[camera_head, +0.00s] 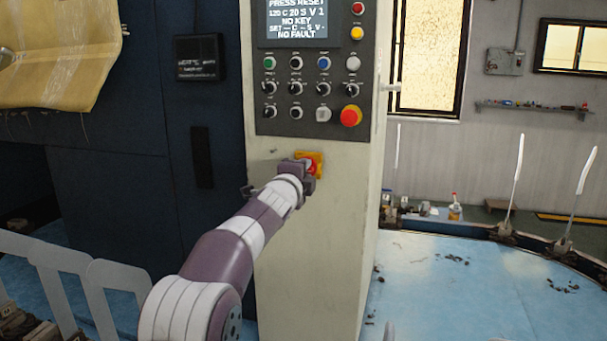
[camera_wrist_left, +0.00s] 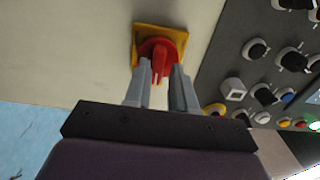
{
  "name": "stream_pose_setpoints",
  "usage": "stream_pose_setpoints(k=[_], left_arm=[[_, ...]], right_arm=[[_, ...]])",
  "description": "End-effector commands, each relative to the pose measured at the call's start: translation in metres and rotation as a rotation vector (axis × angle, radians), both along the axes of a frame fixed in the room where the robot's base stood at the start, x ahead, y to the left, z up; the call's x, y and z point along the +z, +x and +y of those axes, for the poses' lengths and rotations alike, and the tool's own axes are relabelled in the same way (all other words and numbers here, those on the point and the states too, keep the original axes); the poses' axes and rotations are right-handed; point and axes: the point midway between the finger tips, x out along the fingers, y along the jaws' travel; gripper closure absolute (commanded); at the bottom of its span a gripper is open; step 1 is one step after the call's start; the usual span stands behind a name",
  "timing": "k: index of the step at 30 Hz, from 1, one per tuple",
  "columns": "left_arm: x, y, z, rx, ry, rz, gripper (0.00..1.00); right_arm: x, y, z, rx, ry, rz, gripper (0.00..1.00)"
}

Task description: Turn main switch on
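The main switch is a red rotary knob (camera_wrist_left: 162,50) on a square yellow plate (camera_wrist_left: 146,32), on the pale front of the machine cabinet. In the head view the yellow plate (camera_head: 318,158) shows below the control panel, partly covered by my gripper. My left gripper (camera_head: 306,170) is right at the switch. In the left wrist view its two grey fingers (camera_wrist_left: 160,82) are apart, one on each side of the knob's red handle, with gaps visible. Whether the fingertips touch the knob cannot be told. My right gripper is not in view.
The control panel (camera_head: 310,92) above the switch carries several buttons and knobs, a red emergency button (camera_head: 351,116) and a display (camera_head: 297,20) reading "NO KEY" and "NO FAULT". A dark blue cabinet (camera_head: 100,170) stands left. A blue surface (camera_head: 450,285) lies right.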

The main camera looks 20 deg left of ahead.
Motion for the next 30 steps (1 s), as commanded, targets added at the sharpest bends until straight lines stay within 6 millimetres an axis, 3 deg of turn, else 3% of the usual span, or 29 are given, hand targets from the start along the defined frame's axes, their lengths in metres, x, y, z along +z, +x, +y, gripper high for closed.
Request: stream_pose_setpoints(k=[9, 13, 19, 24, 30], left_arm=[[-0.002, 0.000, 0.000, 0.000, -0.002, 0.003, 0.61], [-0.004, -0.009, 0.000, 0.000, -0.002, 0.003, 0.61], [-0.008, -0.056, 0.002, 0.001, -0.002, 0.002, 0.61], [-0.005, -0.099, 0.004, 0.000, -0.002, 0.002, 0.61], [-0.003, -0.124, 0.005, 0.001, -0.002, 0.003, 0.61]], right_arm=[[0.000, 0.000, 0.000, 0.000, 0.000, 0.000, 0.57], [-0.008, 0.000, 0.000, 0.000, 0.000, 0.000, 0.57], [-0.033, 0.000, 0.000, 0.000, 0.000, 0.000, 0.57], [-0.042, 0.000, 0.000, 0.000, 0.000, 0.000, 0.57], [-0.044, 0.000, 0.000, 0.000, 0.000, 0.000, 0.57]])
